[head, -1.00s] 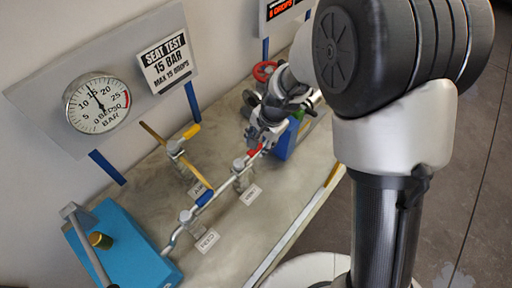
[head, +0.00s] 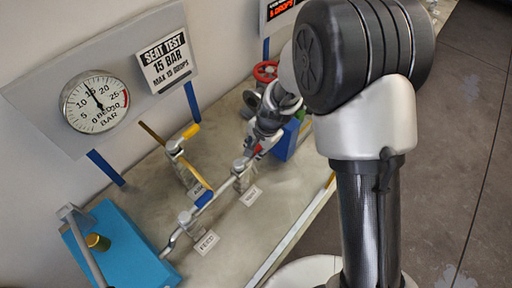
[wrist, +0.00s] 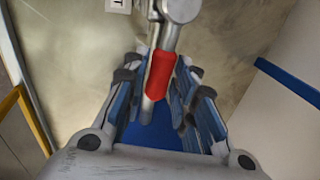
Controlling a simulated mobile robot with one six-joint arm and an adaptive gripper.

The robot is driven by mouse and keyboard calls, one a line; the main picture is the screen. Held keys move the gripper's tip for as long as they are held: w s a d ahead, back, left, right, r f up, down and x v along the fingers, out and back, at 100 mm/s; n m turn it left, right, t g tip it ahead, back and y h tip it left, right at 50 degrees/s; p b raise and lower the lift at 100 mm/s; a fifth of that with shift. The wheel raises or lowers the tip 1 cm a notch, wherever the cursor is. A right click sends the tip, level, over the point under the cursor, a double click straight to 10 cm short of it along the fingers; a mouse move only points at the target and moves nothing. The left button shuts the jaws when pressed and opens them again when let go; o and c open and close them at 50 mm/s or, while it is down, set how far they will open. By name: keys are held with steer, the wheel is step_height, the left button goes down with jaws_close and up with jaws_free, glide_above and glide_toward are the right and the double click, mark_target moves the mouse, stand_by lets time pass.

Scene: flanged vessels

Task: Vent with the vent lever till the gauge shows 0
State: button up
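The vent lever has a red grip that shows in the wrist view (wrist: 162,72) on a metal valve (wrist: 180,10), and partly in the head view (head: 258,149). My gripper (wrist: 166,82) is open, with its fingers on either side of the red grip and a visible gap to it. In the head view my gripper (head: 260,140) hides most of the lever. The round gauge (head: 95,102) has its needle near 15 bar.
A blue pump box (head: 125,250) sits front left. A red handwheel (head: 266,70) is behind my gripper.

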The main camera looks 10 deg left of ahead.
jaws_close()
stand_by(0.5)
steer(key=s+d+m+t+h+p, duration=0.1)
steer(key=s+m+h+p, duration=0.3)
steer(key=s+m+p, duration=0.5)
steer(key=shift+s+d+m+p, duration=0.2)
steer(key=shift+s+m+p, duration=0.15)
steer(key=shift+m+p, duration=3.6)
steer(key=shift+m, duration=0.35)
steer(key=shift+o, duration=2.3)
jaws_free()
